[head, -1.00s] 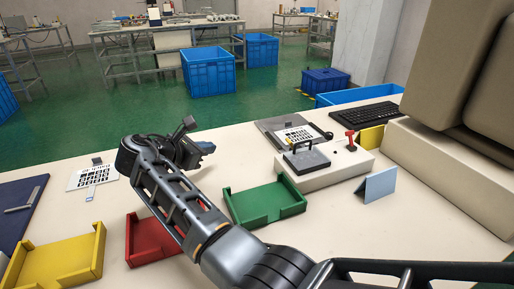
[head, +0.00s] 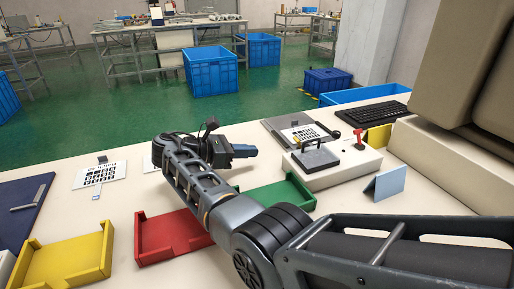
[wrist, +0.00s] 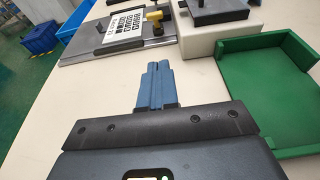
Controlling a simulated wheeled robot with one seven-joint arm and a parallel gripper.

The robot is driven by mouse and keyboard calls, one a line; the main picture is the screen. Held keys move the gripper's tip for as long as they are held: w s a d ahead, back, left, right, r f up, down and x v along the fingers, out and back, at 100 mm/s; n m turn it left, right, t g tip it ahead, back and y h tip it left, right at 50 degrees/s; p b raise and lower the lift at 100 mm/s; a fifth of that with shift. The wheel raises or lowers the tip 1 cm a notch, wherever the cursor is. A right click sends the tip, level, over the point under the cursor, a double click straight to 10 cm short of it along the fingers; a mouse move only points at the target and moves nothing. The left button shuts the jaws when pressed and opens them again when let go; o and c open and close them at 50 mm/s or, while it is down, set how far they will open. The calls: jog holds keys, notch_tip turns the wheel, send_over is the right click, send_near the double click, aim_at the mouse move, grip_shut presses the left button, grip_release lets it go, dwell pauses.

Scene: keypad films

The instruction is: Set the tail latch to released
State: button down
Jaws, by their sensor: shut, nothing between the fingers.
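A grey plate (head: 276,127) with a white keypad film (head: 303,133) on it lies on the bench behind the white box. In the wrist view, a yellow knob or latch (wrist: 155,18) stands at the right edge of the film (wrist: 124,28). No label shows which part is the tail latch. My gripper (head: 254,151) has blue fingers, shut and empty, above the bench left of the white box. In the wrist view the fingers (wrist: 157,68) point toward the plate, apart from it.
A black-handled dark block (head: 316,158) is on the white box. A green tray (head: 283,192) sits in front of it, a red tray (head: 170,238) and yellow tray (head: 65,262) farther left. A blue card (head: 385,183) and keyboard (head: 362,112) are at the right.

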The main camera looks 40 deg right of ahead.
aim_at(296, 141)
jog(key=x, duration=0.8)
jog(key=shift+s+d, duration=0.1)
jog(key=shift+d, duration=0.05)
jog(key=shift+s+d+r, duration=0.15)
jog(key=shift+d+r, duration=0.15)
jog(key=shift+d, duration=0.2)
jog(key=shift+s+d+r, duration=0.1)
jog(key=shift+d+r, duration=0.2)
jog(key=shift+d, duration=0.2)
jog(key=shift+s+d+r, duration=0.15)
jog(key=shift+d+r, duration=0.25)
jog(key=shift+d, duration=0.25)
jog(key=shift+r+p, duration=0.15)
jog(key=shift+p, duration=0.25)
jog(key=shift+r+p, duration=0.15)
jog(key=shift+p, duration=0.2)
jog(key=shift+d+y, duration=0.1)
jog(key=shift+y, duration=0.2)
